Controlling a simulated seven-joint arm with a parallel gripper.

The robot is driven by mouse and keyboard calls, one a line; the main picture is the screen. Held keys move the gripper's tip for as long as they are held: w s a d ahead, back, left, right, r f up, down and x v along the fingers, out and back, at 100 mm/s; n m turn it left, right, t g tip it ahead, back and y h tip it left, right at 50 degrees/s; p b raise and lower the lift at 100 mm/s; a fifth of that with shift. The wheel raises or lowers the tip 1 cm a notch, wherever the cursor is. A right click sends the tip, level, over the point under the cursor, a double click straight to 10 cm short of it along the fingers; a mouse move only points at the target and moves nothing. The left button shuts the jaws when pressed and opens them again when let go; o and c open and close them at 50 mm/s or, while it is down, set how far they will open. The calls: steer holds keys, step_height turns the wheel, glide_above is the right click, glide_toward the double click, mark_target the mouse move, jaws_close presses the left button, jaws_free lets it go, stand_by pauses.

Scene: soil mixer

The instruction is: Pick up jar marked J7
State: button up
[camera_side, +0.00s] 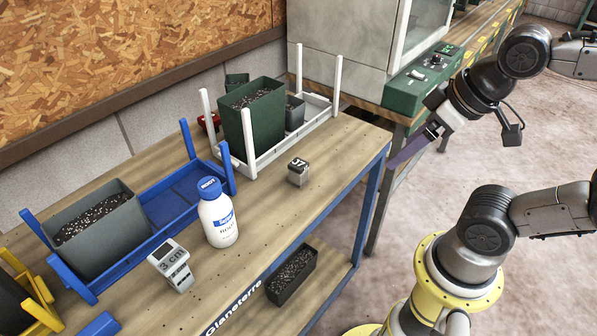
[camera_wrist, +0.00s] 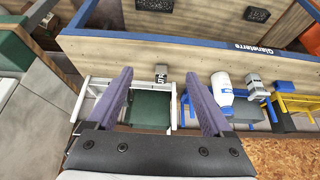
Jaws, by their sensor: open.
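The jar marked J7 (camera_side: 298,172) is a small grey block-like jar with a dark top bearing white letters. It stands upright on the wooden bench, right of the white rack. In the wrist view the jar (camera_wrist: 161,76) shows small, between the fingertips in the picture but well beyond them. My gripper (camera_side: 408,152) is up at the right of the bench, apart from the jar. In the wrist view its two purple fingers (camera_wrist: 159,76) are spread wide with nothing between them.
A white-posted rack (camera_side: 252,170) holds a tall green pot (camera_side: 252,120). A blue-capped white bottle (camera_side: 217,218), a grey "3 cm" block (camera_side: 172,268) and a blue rack (camera_side: 150,245) with a grey soil pot stand left. Bare bench lies around the jar. A green-fronted machine (camera_side: 425,78) stands behind.

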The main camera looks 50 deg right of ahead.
steer(key=w+r+n+g, duration=0.1)
steer(key=w+r+n, duration=0.5)
steer(key=n, duration=0.5)
steer(key=n+g, duration=0.4)
steer(key=n, duration=0.4)
glide_above(299, 162)
step_height(299, 162, down, 8)
steer(key=shift+g, duration=0.3)
steer(key=f, duration=0.9)
steer(key=shift+w+f, duration=0.15)
steer(key=shift+w, duration=0.05)
steer(key=shift+s+f, duration=0.15)
steer(key=shift+f, duration=1.5)
steer(key=shift+s+f, duration=0.1)
steer(key=shift+f, duration=1.5)
steer(key=shift+c, duration=0.2)
